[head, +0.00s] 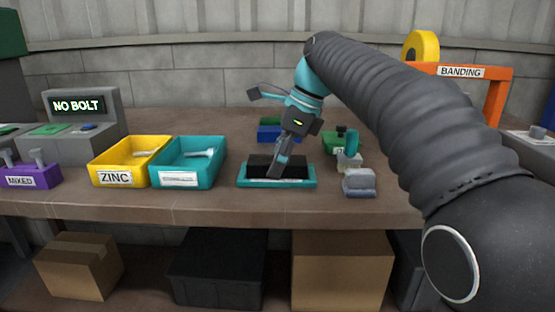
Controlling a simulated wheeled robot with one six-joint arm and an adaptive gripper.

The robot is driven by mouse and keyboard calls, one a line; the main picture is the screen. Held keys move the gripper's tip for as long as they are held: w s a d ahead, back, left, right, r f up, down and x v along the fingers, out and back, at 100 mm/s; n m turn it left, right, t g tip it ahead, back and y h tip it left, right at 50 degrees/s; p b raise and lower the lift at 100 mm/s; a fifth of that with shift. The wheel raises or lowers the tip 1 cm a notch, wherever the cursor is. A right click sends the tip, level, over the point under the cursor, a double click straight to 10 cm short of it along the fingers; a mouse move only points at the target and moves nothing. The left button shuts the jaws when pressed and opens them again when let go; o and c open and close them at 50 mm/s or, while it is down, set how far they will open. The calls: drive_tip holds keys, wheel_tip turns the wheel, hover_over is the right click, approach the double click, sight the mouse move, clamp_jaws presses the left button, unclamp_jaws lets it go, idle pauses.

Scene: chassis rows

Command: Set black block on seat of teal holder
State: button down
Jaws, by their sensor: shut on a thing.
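The teal holder (243,182) lies on the workbench in the middle of the head view, with its front rim and side edges showing. The black block (259,164) is a dark, wide slab inside the outline of the holder. My gripper (277,170) comes down from above, tilted, and is shut on the black block near its middle. The gripper hides part of the block. I cannot tell whether the block's underside touches the seat or sits slightly above it.
A teal bin (219,170) and a yellow ZINC bin (94,170) stand left of the holder. A grey block (359,183) and a small clear-and-green item (349,160) stand to its right. Blue and green blocks (268,133) lie behind. The bench's front edge is close.

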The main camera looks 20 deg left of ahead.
drive_tip(key=shift+f, duration=0.2)
drive_tip(key=shift+d+f, duration=0.1)
drive_tip(key=shift+f, duration=0.35)
drive_tip(key=shift+c, duration=1.3)
unclamp_jaws()
drive_tip(key=shift+s, duration=0.1)
drive_tip(key=shift+r, duration=0.2)
drive_tip(key=shift+r, duration=0.3)
drive_tip(key=v, duration=1.1)
drive_tip(key=shift+d+r, duration=0.1)
drive_tip(key=shift+d, duration=0.05)
